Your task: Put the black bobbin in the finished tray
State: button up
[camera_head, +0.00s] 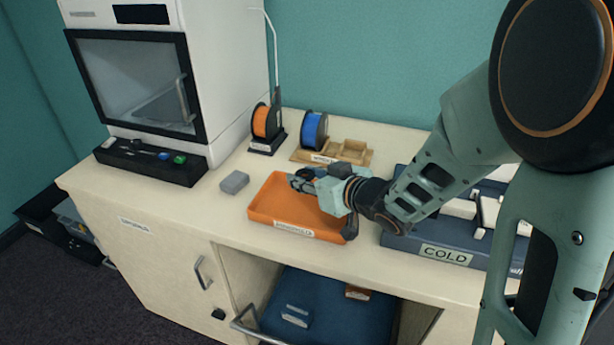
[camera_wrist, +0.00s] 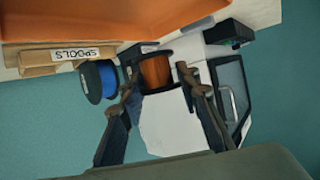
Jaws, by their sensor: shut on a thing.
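The finished tray (camera_head: 262,202) is a shallow orange tray on the cream counter, with a small blurred label on its front wall. It also shows along the top of the wrist view (camera_wrist: 90,22), which is upside down. My gripper (camera_head: 298,183) is over the tray in the head view. In the wrist view my gripper's fingers (camera_wrist: 157,82) stand apart, with the orange spool behind them. My gripper is shut on a small dark thing, taken as the black bobbin. The bobbin is mostly hidden by the fingers, and its outline cannot be made out.
Behind the tray stand an orange spool (camera_head: 261,121) on a black stand, a blue spool (camera_head: 313,130) and a wooden spools tray (camera_head: 357,158). A grey block (camera_head: 234,182) lies left of the tray. A dark blue COLD tray (camera_head: 415,248) is at right, a white printer (camera_head: 225,70) at left.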

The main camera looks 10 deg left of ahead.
send_over(295, 205)
notch_tip(295, 205, down, 5)
jog(key=shift+s+b, duration=0.1)
jog(key=shift+b, duration=0.25)
jog(key=shift+f, duration=1.55)
jog(key=shift+f+b, duration=0.15)
jog(key=shift+b, duration=0.25)
jog(key=o, duration=0.9)
jog(key=shift+d+r, duration=0.2)
jog(key=shift+r, duration=0.1)
jog(key=v, duration=1.1)
jog(key=shift+s+d+b, duration=0.2)
jog(key=shift+b, duration=0.1)
